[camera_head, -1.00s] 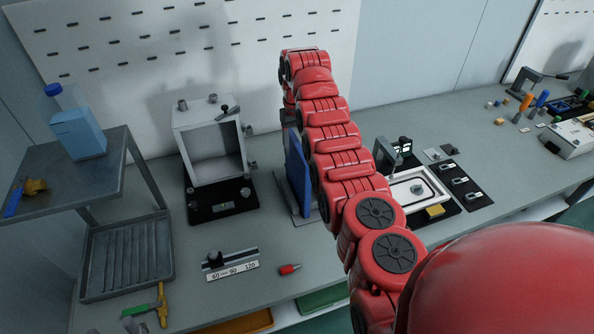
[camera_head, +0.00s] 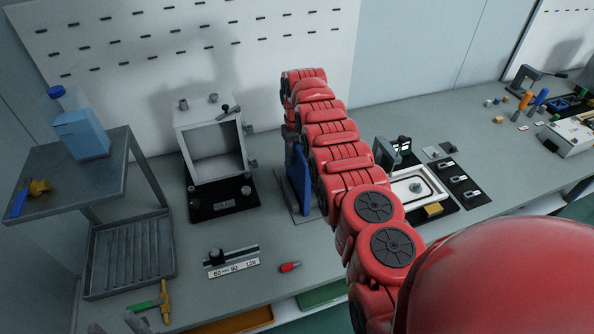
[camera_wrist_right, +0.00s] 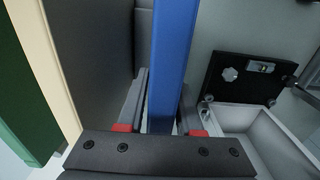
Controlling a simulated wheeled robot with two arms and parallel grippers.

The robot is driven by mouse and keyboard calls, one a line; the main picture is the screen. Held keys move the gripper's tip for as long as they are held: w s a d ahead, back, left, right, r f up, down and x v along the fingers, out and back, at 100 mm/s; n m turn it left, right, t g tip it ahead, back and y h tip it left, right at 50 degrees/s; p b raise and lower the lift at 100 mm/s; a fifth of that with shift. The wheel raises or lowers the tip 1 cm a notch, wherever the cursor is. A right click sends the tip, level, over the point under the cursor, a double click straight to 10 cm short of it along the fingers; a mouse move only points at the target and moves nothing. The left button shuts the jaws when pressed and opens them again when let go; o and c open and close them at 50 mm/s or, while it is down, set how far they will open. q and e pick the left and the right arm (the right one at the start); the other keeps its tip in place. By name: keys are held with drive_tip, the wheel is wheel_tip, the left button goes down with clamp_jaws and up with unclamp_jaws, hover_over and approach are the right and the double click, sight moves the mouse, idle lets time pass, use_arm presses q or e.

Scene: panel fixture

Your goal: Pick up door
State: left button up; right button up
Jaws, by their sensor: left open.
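The door is probably the blue upright panel (camera_head: 298,175), standing on a grey plate on the bench beside the white box frame. My right arm, red, reaches down past it and hides part of it and the right gripper in the head view. In the right wrist view the blue panel (camera_wrist_right: 172,60) runs between the fingers of my right gripper (camera_wrist_right: 162,115), one finger on each side. Whether both fingers press on it cannot be told. Grey fingertips of my left gripper (camera_head: 116,325) show at the bottom left, apart and empty, near the small hammer.
An open white box frame (camera_head: 213,130) on a black base stands left of the panel. A grey shelf (camera_head: 70,180) with a blue bottle (camera_head: 82,125) is further left. A scale bar (camera_head: 233,268) and a red piece (camera_head: 290,267) lie in front. A tray fixture (camera_head: 415,188) is right.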

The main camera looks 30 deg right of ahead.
clamp_jaws()
idle(1.1)
